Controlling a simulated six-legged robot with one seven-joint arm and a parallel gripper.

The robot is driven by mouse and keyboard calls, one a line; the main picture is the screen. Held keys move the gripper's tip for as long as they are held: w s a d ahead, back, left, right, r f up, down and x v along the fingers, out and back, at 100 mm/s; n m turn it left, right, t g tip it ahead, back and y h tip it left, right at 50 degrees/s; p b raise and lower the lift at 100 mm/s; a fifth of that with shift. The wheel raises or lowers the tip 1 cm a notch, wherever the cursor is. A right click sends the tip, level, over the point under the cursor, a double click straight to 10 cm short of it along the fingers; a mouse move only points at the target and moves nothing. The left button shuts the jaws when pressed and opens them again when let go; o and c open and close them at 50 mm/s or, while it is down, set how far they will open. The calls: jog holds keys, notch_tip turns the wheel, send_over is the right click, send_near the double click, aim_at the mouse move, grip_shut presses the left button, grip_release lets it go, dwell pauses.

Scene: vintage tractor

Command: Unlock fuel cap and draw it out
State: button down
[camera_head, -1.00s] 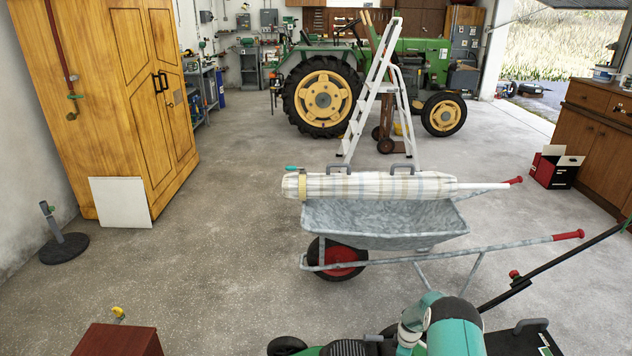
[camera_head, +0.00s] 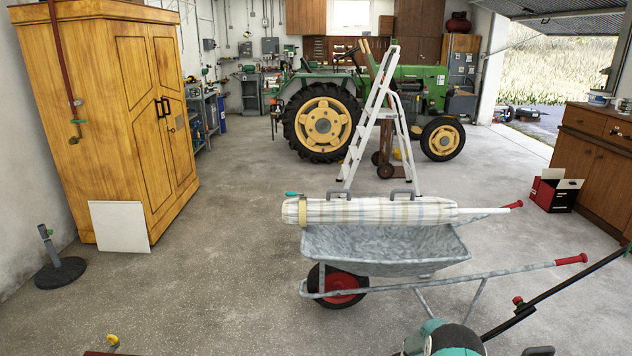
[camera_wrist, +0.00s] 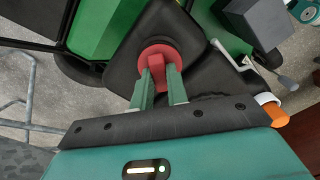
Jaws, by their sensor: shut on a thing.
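The red fuel cap (camera_wrist: 158,47) shows in the wrist view, round with a raised grip ridge, seated on a black part of a green machine. My gripper (camera_wrist: 160,74) has its two green fingers on either side of the ridge and is shut on it. The cap's underside and the filler neck are hidden. In the head view my teal arm (camera_head: 452,338) shows only at the bottom edge; the cap and fingers are out of sight there.
A wheelbarrow (camera_head: 345,247) carrying a rolled parasol (camera_head: 375,211) stands ahead. A ladder (camera_head: 371,120) and green tractor (camera_head: 418,86) are behind it. A wooden cupboard (camera_head: 115,100) stands left. Black mower handles (camera_head: 560,293) slant at lower right. An orange-tipped part (camera_wrist: 277,115) is near my gripper.

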jog(key=shift+r, duration=0.25)
jog(key=shift+r, duration=0.5)
jog(key=shift+r, duration=0.3)
jog(key=c, duration=2)
grip_release()
grip_shut()
jog(key=shift+r, duration=2.45)
